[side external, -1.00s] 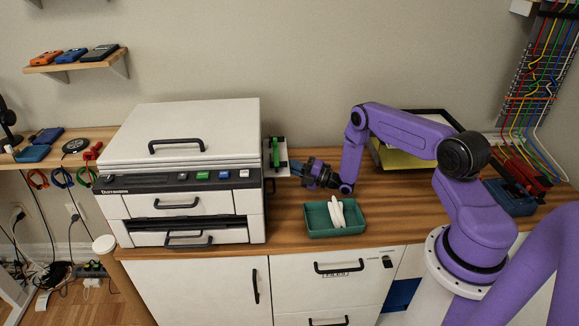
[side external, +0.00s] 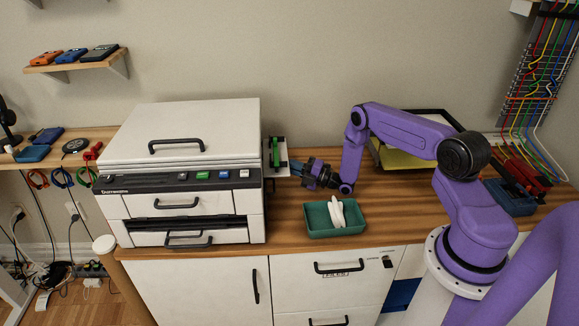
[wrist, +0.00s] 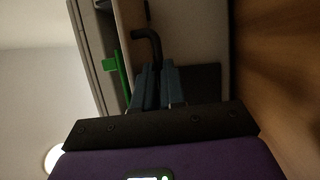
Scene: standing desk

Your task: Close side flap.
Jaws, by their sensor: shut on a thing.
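The white printer (side external: 180,135) stands on the desk. Its side flap (side external: 282,156) juts out from the right side, standing open, with a green part (side external: 276,153) showing beside it. In the wrist view the flap is a pale panel (wrist: 190,35) with a black bent handle (wrist: 147,36), and the green part (wrist: 121,78) is to its left. My gripper (side external: 295,168) is at the flap's right side. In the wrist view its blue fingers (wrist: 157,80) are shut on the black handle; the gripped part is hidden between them.
A teal tray (side external: 317,232) with white items stands on the desk in front of my gripper. A black tray with yellow contents (side external: 402,160) lies behind my arm. Bare wooden desk (side external: 285,215) lies between the printer and the teal tray.

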